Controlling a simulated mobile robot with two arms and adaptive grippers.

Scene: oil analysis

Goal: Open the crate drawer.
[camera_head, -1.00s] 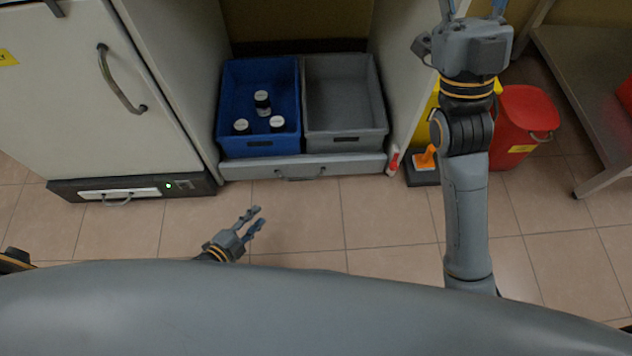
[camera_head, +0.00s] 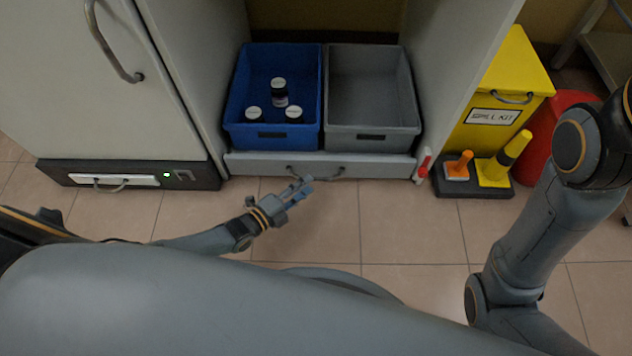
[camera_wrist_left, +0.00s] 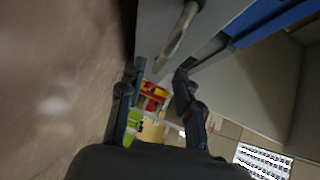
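The crate drawer (camera_head: 390,167) is a low grey front with a curved bar handle (camera_head: 316,177), under a blue crate (camera_head: 240,105) and a grey crate (camera_head: 372,136). It looks closed. My left gripper (camera_head: 300,188) is just in front of the drawer, close to the left end of the handle. In the left wrist view the fingers (camera_wrist_left: 158,88) are apart with nothing between them, and the handle (camera_wrist_left: 178,36) lies just beyond the tips, not gripped. My right arm is at the right edge of the head view; its gripper is out of frame.
Several dark bottles with white lids (camera_head: 279,92) stand in the blue crate. A cabinet (camera_head: 150,105) is at left. Yellow and red bins and an orange-and-yellow tool stand (camera_head: 470,185) are at right. The floor before the drawer is clear.

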